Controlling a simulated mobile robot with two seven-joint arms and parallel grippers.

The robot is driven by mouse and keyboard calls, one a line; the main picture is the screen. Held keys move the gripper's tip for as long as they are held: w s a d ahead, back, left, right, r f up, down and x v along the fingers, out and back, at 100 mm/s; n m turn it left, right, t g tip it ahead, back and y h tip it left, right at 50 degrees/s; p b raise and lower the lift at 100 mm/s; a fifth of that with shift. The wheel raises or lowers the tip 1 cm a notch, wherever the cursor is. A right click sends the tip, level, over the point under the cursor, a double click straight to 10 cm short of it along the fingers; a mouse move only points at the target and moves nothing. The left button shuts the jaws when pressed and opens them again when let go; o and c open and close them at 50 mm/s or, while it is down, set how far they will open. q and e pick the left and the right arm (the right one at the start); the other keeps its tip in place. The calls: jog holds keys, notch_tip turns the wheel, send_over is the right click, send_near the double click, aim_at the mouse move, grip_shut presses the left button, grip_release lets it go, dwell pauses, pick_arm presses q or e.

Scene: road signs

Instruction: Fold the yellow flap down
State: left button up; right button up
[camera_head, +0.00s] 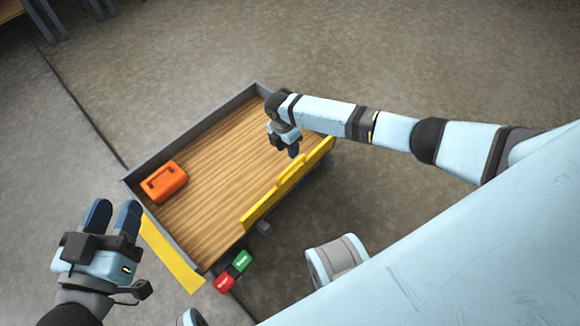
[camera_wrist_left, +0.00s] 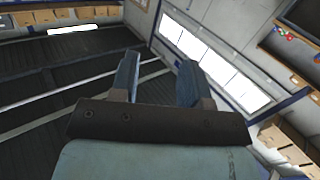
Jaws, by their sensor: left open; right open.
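A flatbed with a wooden floor (camera_head: 225,150) and low grey walls fills the middle of the head view. A yellow flap (camera_head: 285,187) stands along its right edge and looks upright. A second yellow panel (camera_head: 170,254) lies outside the lower-left wall. My right gripper (camera_head: 293,152) points down over the bed, close to the upper end of the right flap; whether it touches is unclear. My left gripper (camera_head: 113,206) is open and empty, left of the bed. Its two fingers also show apart in the left wrist view (camera_wrist_left: 158,72), with nothing between them.
An orange toolbox (camera_head: 163,181) sits in the bed's left corner. A red button block (camera_head: 223,282) and a green one (camera_head: 242,261) are at the front corner. My right arm crosses the right side. Grey floor around the bed is mostly clear.

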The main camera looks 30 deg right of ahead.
aim_at(291, 166)
jog(key=f+b, duration=0.1)
jog(key=f, duration=0.1)
jog(key=f+b, duration=0.1)
jog(key=f, duration=0.1)
jog(key=s+f+b, duration=0.1)
jog(key=f, duration=0.2)
jog(key=shift+s+d, duration=0.1)
jog(key=shift+d, duration=0.1)
jog(key=shift+f, duration=0.2)
pick_arm(q)
jog(key=shift+w+a+r+m+t+h, duration=0.2)
jog(key=shift+w+a+m+t, duration=0.2)
jog(key=shift+m, duration=0.2)
jog(key=shift+w+a+r+m+t+h, duration=0.1)
jog(key=shift+w+a+m+t+h, duration=0.15)
jog(key=shift+w+m, duration=0.3)
pick_arm(e)
grip_shut()
